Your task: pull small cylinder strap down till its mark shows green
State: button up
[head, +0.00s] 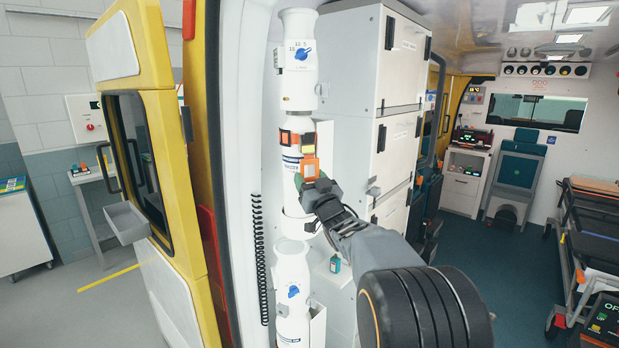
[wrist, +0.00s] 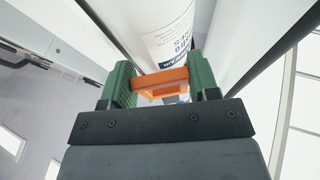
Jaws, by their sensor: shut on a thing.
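The small white cylinder (head: 291,165) stands upright in a wall holder, with blue lettering on it. An orange strap (head: 289,138) crosses its upper part. At the strap's right end is a buckle with a yellow patch (head: 309,151), and an orange pull loop (head: 310,166) hangs below. No green mark can be made out on the strap. My gripper (head: 314,183) comes from the lower right and is shut on the orange pull loop. In the wrist view the loop (wrist: 162,80) lies between the green finger pads, with the cylinder (wrist: 170,45) behind it.
Similar white units with blue dials sit above (head: 299,55) and below (head: 292,290) on the same column. White cabinets (head: 380,120) stand close on the right. A black coiled cord (head: 259,260) hangs at left beside the door frame. A stretcher (head: 590,235) is at far right.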

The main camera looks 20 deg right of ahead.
jog(key=c, duration=0.6)
jog(key=shift+o, duration=0.2)
notch_tip(320, 180, down, 5)
jog(key=b, duration=0.5)
jog(key=shift+f, duration=0.1)
jog(key=o, duration=1.2)
jog(key=shift+c, duration=0.2)
jog(key=b+v, duration=0.4)
jog(key=v, duration=0.9)
jog(key=shift+s, duration=0.4)
jog(key=shift+a, duration=0.1)
